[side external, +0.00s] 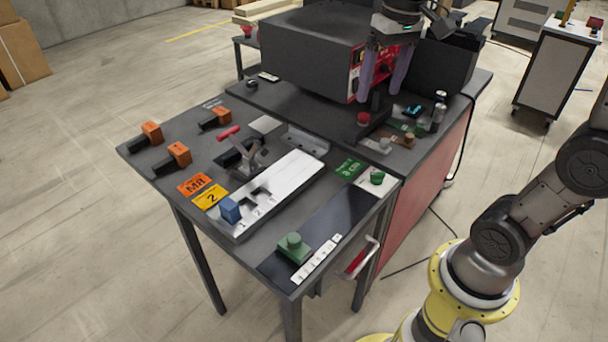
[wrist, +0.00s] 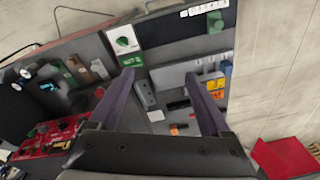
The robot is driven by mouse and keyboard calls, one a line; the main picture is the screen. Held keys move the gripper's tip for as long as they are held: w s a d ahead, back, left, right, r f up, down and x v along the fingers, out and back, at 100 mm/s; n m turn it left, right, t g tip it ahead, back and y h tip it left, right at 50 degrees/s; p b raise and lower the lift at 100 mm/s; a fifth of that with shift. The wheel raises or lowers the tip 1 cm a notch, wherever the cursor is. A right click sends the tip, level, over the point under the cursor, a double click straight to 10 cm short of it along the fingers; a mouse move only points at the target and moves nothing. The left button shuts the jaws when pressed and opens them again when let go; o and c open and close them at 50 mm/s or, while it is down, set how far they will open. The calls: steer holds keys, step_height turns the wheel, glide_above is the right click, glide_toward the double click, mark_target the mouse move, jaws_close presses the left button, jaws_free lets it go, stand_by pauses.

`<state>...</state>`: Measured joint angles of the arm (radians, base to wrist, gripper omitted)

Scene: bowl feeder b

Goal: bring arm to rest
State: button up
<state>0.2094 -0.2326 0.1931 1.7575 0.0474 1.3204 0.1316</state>
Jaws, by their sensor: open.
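My gripper (side external: 379,92) hangs above the back right of the table in the side external view, in front of the large dark box. Its two purple fingers point down and stand apart, with nothing between them. The fingers also show in the wrist view (wrist: 159,74), spread over the table with no object held. The fingertips look apart from the items below, though their exact height is hard to tell.
A dark box (side external: 306,50) with a red front stands behind. A silver cylinder (side external: 438,112) and a red knob (side external: 363,119) are near the fingers. A silver plate (side external: 283,183), blue block (side external: 230,210), green block (side external: 293,248) and orange blocks (side external: 178,155) occupy the front table.

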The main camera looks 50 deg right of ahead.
steer(key=s+a+f+n+t, duration=0.2)
steer(key=s+f, duration=0.1)
steer(key=s, duration=0.3)
steer(key=s+a+f+n+t, duration=0.2)
steer(key=s+a+f, duration=0.1)
steer(key=s, duration=0.3)
steer(key=shift+s, duration=0.25)
